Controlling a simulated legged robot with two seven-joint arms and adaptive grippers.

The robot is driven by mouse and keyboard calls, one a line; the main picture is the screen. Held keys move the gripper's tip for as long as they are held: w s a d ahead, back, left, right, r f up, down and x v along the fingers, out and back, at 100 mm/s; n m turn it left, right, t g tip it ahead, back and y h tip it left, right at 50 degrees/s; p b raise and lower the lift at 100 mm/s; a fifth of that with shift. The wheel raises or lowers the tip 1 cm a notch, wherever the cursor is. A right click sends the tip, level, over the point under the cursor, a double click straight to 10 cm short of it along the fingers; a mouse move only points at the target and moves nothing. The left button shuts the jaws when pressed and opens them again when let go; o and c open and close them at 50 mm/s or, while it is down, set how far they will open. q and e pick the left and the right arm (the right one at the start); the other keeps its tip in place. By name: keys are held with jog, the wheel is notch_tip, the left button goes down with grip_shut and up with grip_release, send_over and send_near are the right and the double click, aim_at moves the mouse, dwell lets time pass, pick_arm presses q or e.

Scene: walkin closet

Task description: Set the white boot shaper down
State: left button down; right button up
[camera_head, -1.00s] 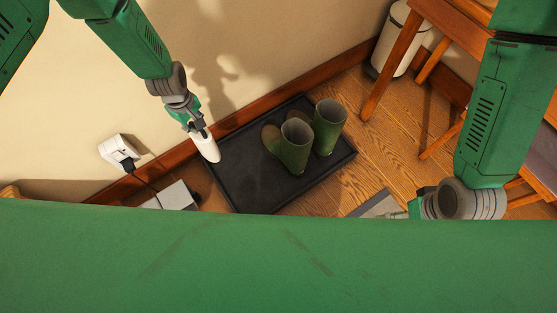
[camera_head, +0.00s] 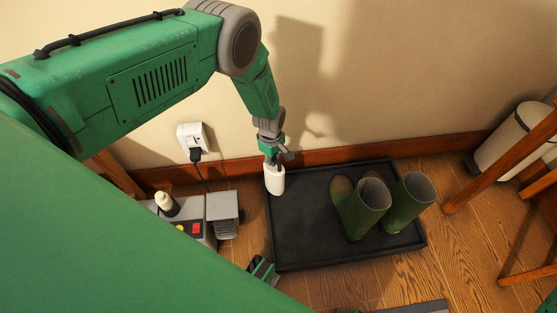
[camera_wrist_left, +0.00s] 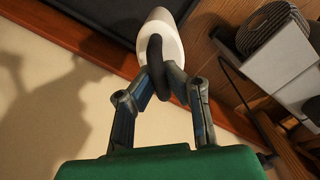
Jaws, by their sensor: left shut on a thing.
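The white boot shaper (camera_head: 275,180) hangs upright from my left gripper (camera_head: 272,158), at the left edge of the black tray. In the left wrist view the shaper (camera_wrist_left: 160,27) points away from me, and the left gripper (camera_wrist_left: 160,88) is shut on its dark curved handle (camera_wrist_left: 156,62). Whether the shaper touches the tray or floor cannot be told. The black tray (camera_head: 300,240) lies on the floor against the wall.
A grey device (camera_head: 188,218) with coloured buttons and a small bottle (camera_head: 166,203) stands left of the tray. A plug sits in the wall outlet (camera_head: 194,138). A white bin (camera_head: 515,140) and wooden furniture legs (camera_head: 500,165) are at the right. The tray's left part is bare.

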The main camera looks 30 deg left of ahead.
aim_at(274, 177)
pick_arm(q)
notch_tip(274, 177, down, 5)
jog(key=shift+w+b, duration=0.1)
jog(key=shift+b, duration=0.9)
jog(key=shift+r, duration=0.1)
jog(key=shift+f, duration=0.25)
jog(key=c, duration=1.7)
grip_release()
jog(key=shift+r, duration=0.1)
jog(key=shift+r, duration=0.1)
